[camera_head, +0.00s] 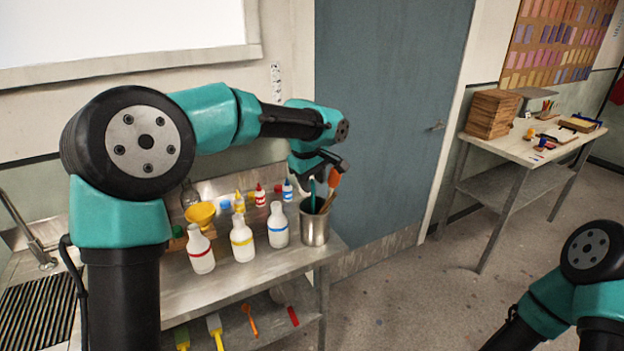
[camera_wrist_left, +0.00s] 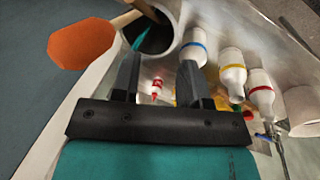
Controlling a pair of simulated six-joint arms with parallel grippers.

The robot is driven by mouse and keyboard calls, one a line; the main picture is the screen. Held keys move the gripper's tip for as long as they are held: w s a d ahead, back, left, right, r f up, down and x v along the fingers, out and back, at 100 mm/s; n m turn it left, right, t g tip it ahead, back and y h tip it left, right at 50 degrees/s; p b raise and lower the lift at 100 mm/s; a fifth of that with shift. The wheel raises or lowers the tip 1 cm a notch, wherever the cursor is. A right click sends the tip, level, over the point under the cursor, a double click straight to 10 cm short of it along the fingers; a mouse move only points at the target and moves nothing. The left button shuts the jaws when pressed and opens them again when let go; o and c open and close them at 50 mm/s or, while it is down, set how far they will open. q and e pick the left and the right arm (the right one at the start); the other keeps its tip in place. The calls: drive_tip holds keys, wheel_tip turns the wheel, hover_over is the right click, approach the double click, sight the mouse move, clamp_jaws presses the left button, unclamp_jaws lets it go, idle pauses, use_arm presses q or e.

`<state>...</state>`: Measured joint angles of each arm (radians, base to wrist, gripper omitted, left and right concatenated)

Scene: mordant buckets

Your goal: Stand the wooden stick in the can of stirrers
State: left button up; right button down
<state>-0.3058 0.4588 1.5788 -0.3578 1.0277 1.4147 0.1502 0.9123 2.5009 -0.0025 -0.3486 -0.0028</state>
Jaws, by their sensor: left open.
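The metal can of stirrers (camera_head: 315,228) stands at the right end of the steel table. An orange-headed stirrer (camera_head: 334,177) and a teal one (camera_head: 312,195) stick up from it. My left gripper (camera_head: 325,166) is above the can, close to the stirrer tops. In the left wrist view my left gripper (camera_wrist_left: 158,74) is open with nothing between its fingers; the can's rim (camera_wrist_left: 182,20) and the orange head (camera_wrist_left: 82,42) lie beyond. A wooden shaft (camera_wrist_left: 126,18) shows there; I cannot tell whether it is the wooden stick or the orange stirrer's handle. My right gripper is out of view.
White bottles with red (camera_head: 201,250), yellow (camera_head: 242,240) and blue (camera_head: 278,226) bands stand left of the can. Small dropper bottles and a yellow funnel (camera_head: 201,214) are behind. A second table (camera_head: 500,150) is at right. Open floor lies between the tables.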

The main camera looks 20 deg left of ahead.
use_arm(q)
drive_tip(key=v, duration=1.7)
drive_tip(key=shift+r, duration=0.2)
drive_tip(key=shift+f, duration=0.1)
